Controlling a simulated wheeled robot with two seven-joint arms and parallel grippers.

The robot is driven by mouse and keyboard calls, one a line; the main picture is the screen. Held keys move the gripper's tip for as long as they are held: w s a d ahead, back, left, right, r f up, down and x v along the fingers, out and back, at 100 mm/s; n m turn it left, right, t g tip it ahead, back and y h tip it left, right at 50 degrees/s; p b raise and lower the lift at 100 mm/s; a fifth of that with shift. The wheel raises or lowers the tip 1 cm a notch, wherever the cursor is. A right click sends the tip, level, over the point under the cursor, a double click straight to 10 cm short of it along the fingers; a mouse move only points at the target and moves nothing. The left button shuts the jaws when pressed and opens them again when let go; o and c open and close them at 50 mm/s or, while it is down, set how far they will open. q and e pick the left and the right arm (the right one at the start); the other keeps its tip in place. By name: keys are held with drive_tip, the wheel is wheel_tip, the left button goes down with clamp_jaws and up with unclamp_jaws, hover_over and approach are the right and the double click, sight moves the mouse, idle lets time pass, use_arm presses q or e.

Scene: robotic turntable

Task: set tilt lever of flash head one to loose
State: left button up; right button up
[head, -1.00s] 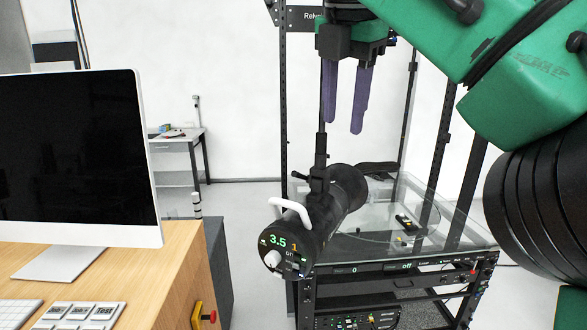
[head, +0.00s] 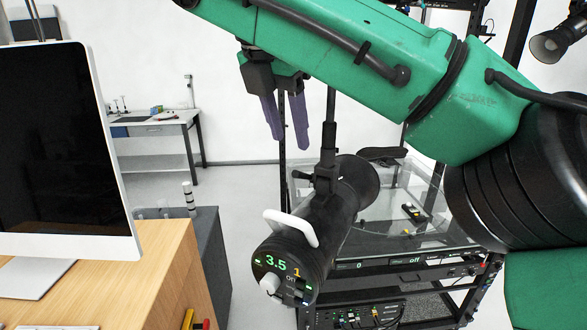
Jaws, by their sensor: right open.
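Flash head one (head: 325,225) is a black cylinder with a lit rear panel showing 3.5 and 1. It hangs from a dark pole (head: 330,122) by a black bracket (head: 326,178). A small dark lever-like part (head: 300,175) sticks out left of the bracket; its setting cannot be told. A white curved handle (head: 292,227) sits on the head's rear. My right gripper (head: 291,143) has two purple fingers, apart and empty, pointing down. In the picture it is above and left of the bracket, touching nothing. My left gripper is not in view.
A glass-topped rack (head: 425,233) with equipment stands behind and below the flash head. A wooden desk (head: 165,270) with a monitor (head: 60,150) is at the left. Another dark lamp head (head: 558,42) is at the upper right. My right arm crosses the upper right.

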sight(305, 176)
drive_tip(key=x, duration=0.3)
drive_tip(key=w+x, duration=0.1)
drive_tip(key=x, duration=0.2)
drive_tip(key=w+x, duration=0.1)
drive_tip(key=x, duration=0.3)
drive_tip(key=shift+r, duration=0.3)
drive_tip(key=shift+f, duration=0.3)
drive_tip(key=shift+s, duration=0.55)
drive_tip(key=shift+w, duration=0.25)
clamp_jaws()
